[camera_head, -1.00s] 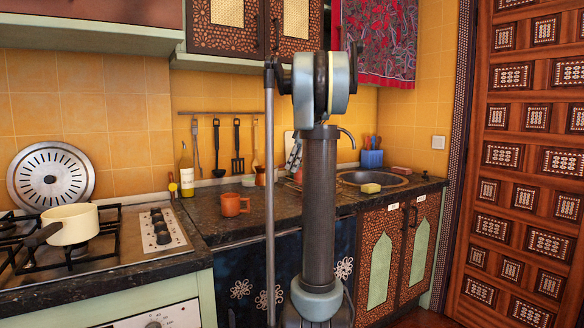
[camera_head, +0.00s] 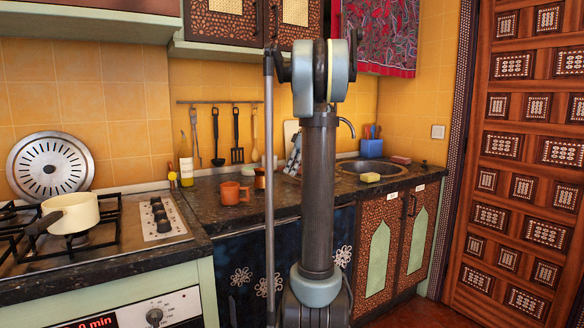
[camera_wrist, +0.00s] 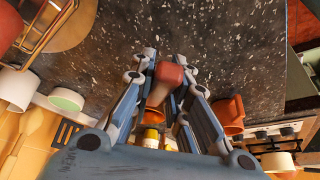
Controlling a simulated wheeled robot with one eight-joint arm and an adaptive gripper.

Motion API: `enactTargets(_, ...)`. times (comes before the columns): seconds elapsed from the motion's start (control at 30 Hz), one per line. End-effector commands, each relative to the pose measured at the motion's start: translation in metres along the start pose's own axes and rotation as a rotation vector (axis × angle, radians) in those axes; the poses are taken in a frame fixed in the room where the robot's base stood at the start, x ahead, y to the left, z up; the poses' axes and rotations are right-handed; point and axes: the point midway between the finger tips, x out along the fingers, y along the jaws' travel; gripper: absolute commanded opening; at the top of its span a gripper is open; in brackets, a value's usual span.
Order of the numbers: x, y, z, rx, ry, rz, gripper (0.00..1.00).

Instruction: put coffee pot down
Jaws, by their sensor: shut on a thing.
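The coffee pot, small and reddish brown, shows in the wrist view (camera_wrist: 168,76) between the fingertips of my gripper (camera_wrist: 168,92), which is shut on it. In the head view the coffee pot (camera_head: 260,178) appears just left of my pole, at the back of the dark counter (camera_head: 215,214). It is partly hidden there, and I cannot tell whether its base touches the counter. My gripper in the head view (camera_head: 292,158) is mostly hidden by my arm.
An orange mug (camera_head: 234,192) stands left of the pot. A cream saucepan (camera_head: 72,212) sits on the stove at left. Bare counter lies in front of the mug.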

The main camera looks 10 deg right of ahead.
Motion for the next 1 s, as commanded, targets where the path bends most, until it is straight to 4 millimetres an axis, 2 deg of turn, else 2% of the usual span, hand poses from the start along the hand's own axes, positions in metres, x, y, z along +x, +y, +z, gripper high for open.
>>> enactTargets(1.0,0.0079,0.0009,0.0055,0.002,0.001,0.001,0.0)
